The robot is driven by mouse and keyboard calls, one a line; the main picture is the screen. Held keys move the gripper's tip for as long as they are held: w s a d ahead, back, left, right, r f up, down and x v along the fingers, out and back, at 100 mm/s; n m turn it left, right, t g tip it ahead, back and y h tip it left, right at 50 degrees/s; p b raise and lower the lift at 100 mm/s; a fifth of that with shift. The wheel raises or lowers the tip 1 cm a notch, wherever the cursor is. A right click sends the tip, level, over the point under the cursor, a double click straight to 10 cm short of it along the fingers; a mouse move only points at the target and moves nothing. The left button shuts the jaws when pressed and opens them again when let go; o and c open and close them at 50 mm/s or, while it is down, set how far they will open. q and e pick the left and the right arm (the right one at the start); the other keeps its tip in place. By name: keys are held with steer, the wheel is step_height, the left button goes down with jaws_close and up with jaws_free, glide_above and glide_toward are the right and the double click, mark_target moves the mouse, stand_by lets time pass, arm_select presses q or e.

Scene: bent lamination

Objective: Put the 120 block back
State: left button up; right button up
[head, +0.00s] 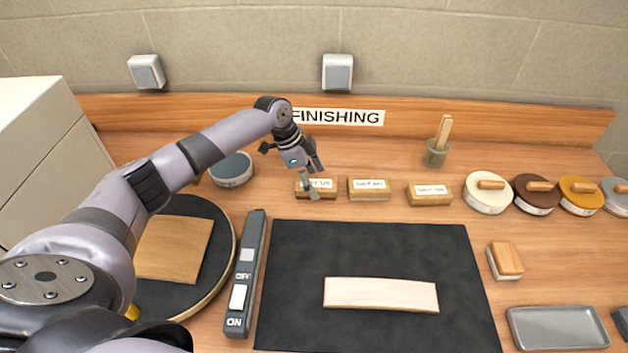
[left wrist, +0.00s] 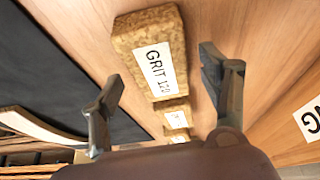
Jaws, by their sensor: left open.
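The 120 block (head: 328,186) is a tan block with a white label, at the left end of a row of three grit blocks on the bench, below the FINISHING sign. In the left wrist view the block (left wrist: 150,50) reads GRIT 120 and appears ahead of and between the spread fingers, with gaps on both sides. My left gripper (head: 311,182) is open over the block, and a finger covers part of its label in the head view. Whether a finger touches it I cannot tell. My right gripper is not in view.
Two more grit blocks, the middle one (head: 369,190) and the right one (head: 430,194), stand to the right. A dark mat (head: 300,250) holds a pale curved strip (head: 380,294). Round tins (head: 487,194) line the right side. A switch bar (head: 248,270) lies left of the mat.

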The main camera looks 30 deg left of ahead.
arm_select(q)
steer(key=b+v, duration=0.2)
steer(key=v, duration=0.9)
steer(key=shift+r, duration=0.2)
steer(key=shift+s+f, duration=0.1)
